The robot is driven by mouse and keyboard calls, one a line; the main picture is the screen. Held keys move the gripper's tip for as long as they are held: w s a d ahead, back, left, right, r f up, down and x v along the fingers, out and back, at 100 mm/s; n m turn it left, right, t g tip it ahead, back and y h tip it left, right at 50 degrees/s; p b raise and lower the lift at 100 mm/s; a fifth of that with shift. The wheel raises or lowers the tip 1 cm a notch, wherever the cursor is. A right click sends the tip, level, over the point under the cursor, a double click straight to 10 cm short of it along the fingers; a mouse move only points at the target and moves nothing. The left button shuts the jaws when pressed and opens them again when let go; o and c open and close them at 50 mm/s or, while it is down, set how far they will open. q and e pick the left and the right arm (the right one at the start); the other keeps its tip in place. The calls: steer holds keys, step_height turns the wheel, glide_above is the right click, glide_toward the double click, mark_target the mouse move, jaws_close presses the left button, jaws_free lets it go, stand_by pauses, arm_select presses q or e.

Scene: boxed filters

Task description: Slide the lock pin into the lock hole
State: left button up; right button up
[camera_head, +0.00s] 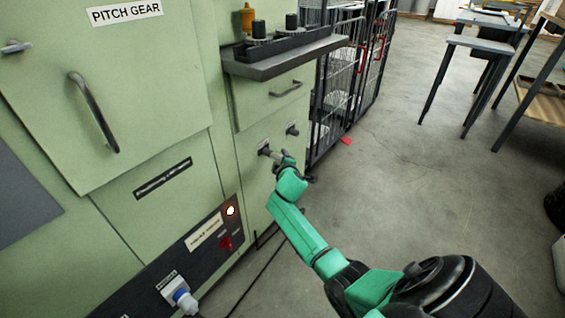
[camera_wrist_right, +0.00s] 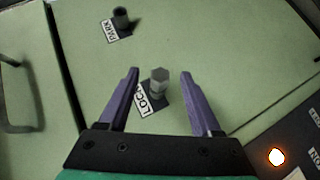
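The lock pin (camera_wrist_right: 159,80), with a grey hexagonal end, sticks out from the green panel beside the LOCK label (camera_wrist_right: 143,103) in the right wrist view. How deep it sits in the lock hole, which is hidden behind it, I cannot tell. My right gripper (camera_wrist_right: 159,72) is open, with its purple fingers on either side of the pin and gaps showing on both sides. In the head view my right gripper (camera_head: 283,161) is at the panel, close to the lock fitting (camera_head: 264,150). My left gripper is not in view.
A dark fitting labelled PARK (camera_wrist_right: 121,18) stands apart from the pin; it also shows in the head view (camera_head: 292,130). A grey shelf (camera_head: 285,60) juts out above. A lit lamp (camera_head: 231,210) is lower left. Open floor (camera_head: 400,165) lies to the right.

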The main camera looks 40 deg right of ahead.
steer(key=p+v, duration=0.4)
steer(key=v, duration=1)
steer(key=shift+s+p, duration=0.2)
steer(key=shift+p, duration=0.2)
steer(key=shift+a+r, duration=0.1)
